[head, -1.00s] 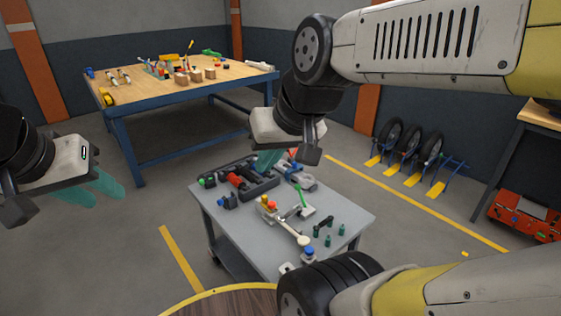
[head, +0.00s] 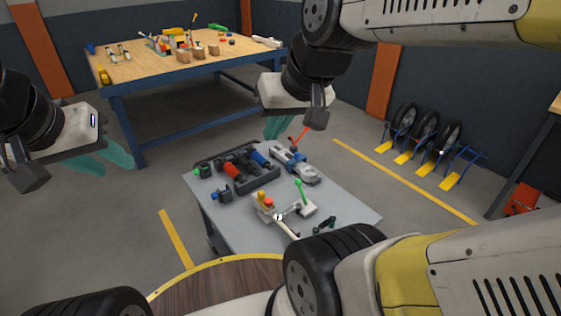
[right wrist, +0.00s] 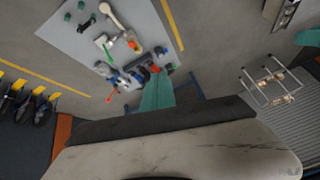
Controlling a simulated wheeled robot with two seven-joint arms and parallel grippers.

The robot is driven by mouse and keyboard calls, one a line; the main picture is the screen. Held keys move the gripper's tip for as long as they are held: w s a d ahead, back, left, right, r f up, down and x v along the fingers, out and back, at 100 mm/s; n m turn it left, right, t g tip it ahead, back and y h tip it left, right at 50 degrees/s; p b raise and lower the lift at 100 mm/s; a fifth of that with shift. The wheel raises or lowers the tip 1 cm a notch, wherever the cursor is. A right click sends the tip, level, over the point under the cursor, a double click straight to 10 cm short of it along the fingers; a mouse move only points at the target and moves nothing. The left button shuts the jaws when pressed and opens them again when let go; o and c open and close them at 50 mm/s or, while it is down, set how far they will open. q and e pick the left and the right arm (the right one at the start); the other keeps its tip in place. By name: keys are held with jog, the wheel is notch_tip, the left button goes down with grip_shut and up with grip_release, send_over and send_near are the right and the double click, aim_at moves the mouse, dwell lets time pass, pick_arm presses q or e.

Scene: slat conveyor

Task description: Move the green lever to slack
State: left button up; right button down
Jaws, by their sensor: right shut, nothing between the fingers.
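The green lever (head: 300,192) stands up from a small pale plate on the grey cart top (head: 350,207), beside a fixture with yellow and red knobs (head: 266,200). The green lever also shows in the right wrist view (right wrist: 107,53). My right gripper (head: 277,128) is shut and empty, above and behind the cart's far edge, clear of the lever. Its teal fingers fill the middle of the right wrist view (right wrist: 157,92). My left gripper (head: 108,162) hangs over the floor left of the cart, its two teal fingers apart and nothing between them.
A red-tipped lever (head: 299,137) rises from a blue and grey device (head: 295,165) near my right fingers. A dark tray with red and blue cylinders (head: 240,172) lies to the left. A wooden workbench (head: 150,72) stands behind.

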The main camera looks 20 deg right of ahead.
aim_at(302, 193)
jog(key=w+d+f+g, duration=0.1)
jog(key=w+d+f, duration=0.2)
jog(key=w, duration=0.5)
jog(key=w+d+f+g+h, duration=0.1)
jog(key=w+d+f, duration=0.1)
jog(key=w, duration=0.6)
jog(key=w+d+f, duration=0.3)
jog(key=w, duration=0.5)
jog(key=w+d+f+g, duration=0.1)
jog(key=w+d+f, duration=0.2)
jog(key=f, duration=0.5)
jog(key=w+d+f+n+g, duration=0.1)
jog(key=w+d+f, duration=0.2)
jog(key=f, duration=0.6)
jog(key=w+d+f+n+g+h, duration=0.1)
jog(key=w+d+f, duration=0.2)
jog(key=w+f, duration=0.3)
notch_tip(302, 193, down, 4)
jog(key=shift+w+d+r, duration=0.25)
jog(key=shift+d, duration=0.05)
notch_tip(302, 193, down, 9)
jog(key=s, duration=0.2)
jog(key=shift+s+d, duration=0.4)
